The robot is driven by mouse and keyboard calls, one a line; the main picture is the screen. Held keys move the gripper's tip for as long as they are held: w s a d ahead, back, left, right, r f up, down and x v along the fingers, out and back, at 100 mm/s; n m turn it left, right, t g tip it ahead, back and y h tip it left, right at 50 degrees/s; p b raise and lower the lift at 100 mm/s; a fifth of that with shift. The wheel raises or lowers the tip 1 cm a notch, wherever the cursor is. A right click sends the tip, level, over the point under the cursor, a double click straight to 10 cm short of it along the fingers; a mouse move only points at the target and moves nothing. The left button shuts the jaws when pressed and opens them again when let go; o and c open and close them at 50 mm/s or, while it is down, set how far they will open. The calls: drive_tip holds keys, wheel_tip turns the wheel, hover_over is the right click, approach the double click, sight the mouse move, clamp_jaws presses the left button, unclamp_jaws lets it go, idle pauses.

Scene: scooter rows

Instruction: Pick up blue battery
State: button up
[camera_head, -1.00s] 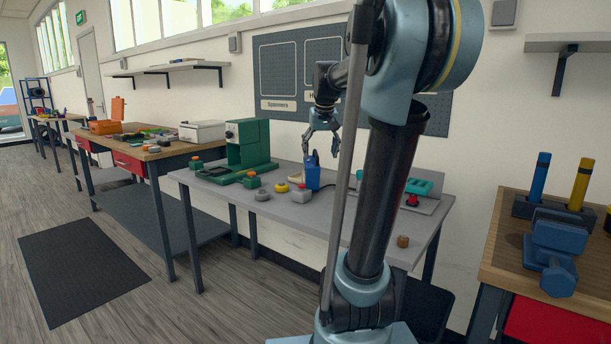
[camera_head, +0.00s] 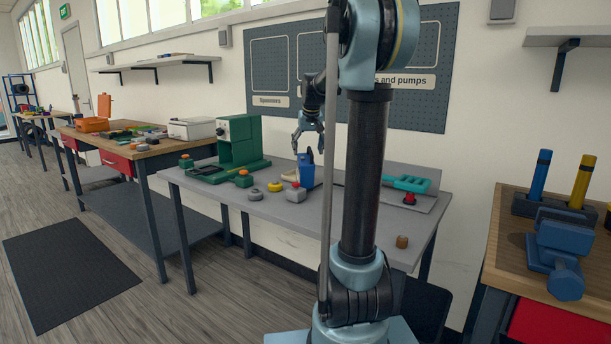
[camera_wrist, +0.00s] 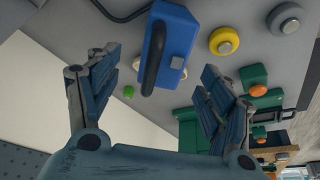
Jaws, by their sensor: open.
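The blue battery (camera_head: 306,171) stands upright on the grey table (camera_head: 262,204), with a dark handle on its top. In the wrist view the blue battery (camera_wrist: 174,40) is seen from above, with its black handle (camera_wrist: 153,58) along one side. My gripper (camera_head: 308,140) is above the battery in the head view. In the wrist view my gripper (camera_wrist: 155,85) has its two fingers spread wide, with the battery in the gap ahead of the fingertips. Nothing is held, and I see no contact.
A green machine (camera_head: 238,145) stands left of the battery. A teal tool (camera_head: 407,184) lies right. The table's front is mostly clear.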

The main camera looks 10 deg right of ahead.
sight(305, 163)
drive_tip(key=x, duration=0.8)
drive_tip(key=shift+w+a+f, duration=0.15)
drive_tip(key=shift+a+f, duration=0.05)
drive_tip(key=shift+a, duration=0.1)
drive_tip(key=shift+c, duration=0.3)
clamp_jaws()
